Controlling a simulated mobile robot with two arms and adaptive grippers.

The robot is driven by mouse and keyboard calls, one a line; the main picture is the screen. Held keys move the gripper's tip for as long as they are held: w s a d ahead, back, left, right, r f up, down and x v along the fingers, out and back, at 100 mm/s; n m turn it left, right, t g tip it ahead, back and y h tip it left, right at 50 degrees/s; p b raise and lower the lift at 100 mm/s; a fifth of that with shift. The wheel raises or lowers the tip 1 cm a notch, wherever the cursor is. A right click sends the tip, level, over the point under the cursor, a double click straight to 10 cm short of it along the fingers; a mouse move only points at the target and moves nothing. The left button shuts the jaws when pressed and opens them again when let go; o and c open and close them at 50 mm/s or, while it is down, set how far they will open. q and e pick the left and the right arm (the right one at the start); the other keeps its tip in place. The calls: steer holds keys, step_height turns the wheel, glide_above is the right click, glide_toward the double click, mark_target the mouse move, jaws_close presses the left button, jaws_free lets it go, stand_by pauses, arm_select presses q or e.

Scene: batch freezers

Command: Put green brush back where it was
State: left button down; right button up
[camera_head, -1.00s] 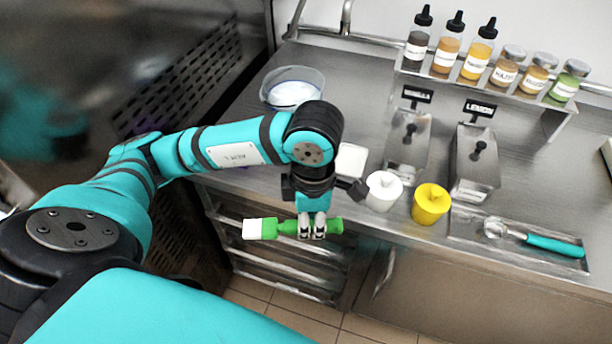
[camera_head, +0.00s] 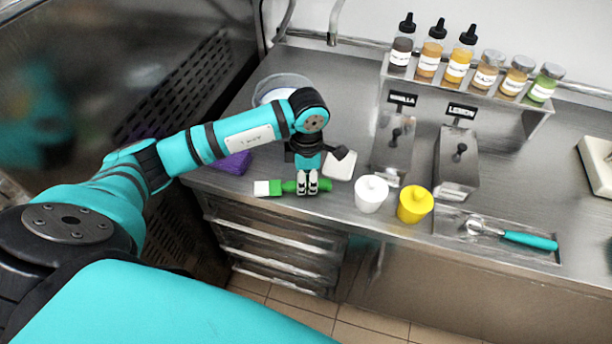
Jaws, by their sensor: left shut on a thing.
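The green brush (camera_head: 275,187) has a green handle and a white bristle end that points left. My left gripper (camera_head: 307,190) is shut on the brush around its handle, with the fingers pointing down. The brush lies level across the picture at the front edge of the steel counter (camera_head: 395,225). I cannot tell whether it touches the counter or hangs just above or in front of it. My right gripper is not in view.
A white cup (camera_head: 371,195) and a yellow cup (camera_head: 415,205) stand right of the gripper. A white square item (camera_head: 340,165) and a purple item (camera_head: 233,163) lie nearby. A scoop (camera_head: 528,240) lies in a tray. A bowl (camera_head: 280,85) stands behind my arm.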

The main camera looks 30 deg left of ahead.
mark_target(307, 183)
arm_select(q)
steer(key=shift+f+b, duration=0.3)
steer(key=c, duration=1.1)
jaws_free()
steer(key=shift+r, duration=0.15)
steer(key=shift+r+p, duration=0.15)
steer(key=shift+p, duration=0.15)
steer(key=shift+r+b, duration=0.25)
steer(key=shift+b, duration=0.05)
step_height(307, 183, up, 11)
steer(key=b, duration=0.3)
steer(key=shift+d+r, duration=0.1)
steer(key=shift+r, duration=0.1)
steer(key=shift+f, duration=0.1)
